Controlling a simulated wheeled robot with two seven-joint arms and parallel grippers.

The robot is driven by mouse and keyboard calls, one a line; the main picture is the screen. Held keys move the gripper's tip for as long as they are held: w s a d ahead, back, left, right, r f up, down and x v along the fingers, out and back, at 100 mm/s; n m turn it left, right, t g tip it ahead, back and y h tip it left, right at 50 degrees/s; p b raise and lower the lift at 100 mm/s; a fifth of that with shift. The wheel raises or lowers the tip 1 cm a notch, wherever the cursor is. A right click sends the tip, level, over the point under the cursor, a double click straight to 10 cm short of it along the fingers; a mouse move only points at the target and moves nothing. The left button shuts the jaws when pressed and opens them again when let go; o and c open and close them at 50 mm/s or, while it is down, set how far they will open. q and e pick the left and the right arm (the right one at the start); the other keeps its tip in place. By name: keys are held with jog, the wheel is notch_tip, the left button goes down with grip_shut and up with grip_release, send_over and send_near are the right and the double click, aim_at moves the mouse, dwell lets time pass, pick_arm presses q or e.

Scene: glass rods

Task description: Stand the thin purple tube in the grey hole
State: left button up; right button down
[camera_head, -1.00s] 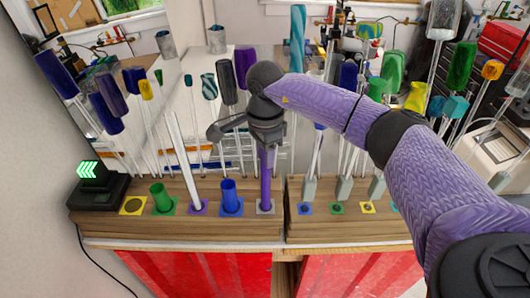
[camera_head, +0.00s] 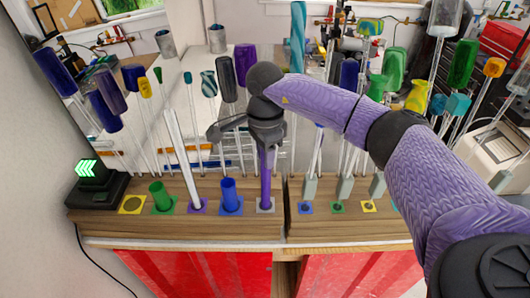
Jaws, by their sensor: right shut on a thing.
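The thin purple tube (camera_head: 265,178) is upright, with its lower end at the grey-marked hole (camera_head: 265,206) on the wooden block. The tube covers most of the hole, so I cannot tell how deep it sits. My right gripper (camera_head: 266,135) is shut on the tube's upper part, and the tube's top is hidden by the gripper. My left gripper is not in view.
A short blue tube (camera_head: 230,196), a white tube (camera_head: 184,160) and a short green tube (camera_head: 159,196) stand left of the purple one. The yellow hole (camera_head: 132,205) is empty. Several glass rods with coloured handles stand behind.

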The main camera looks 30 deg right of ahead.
jog(key=shift+f, duration=0.2)
jog(key=c, duration=0.7)
grip_release()
notch_tip(320, 180, up, 11)
jog(key=p, duration=0.8)
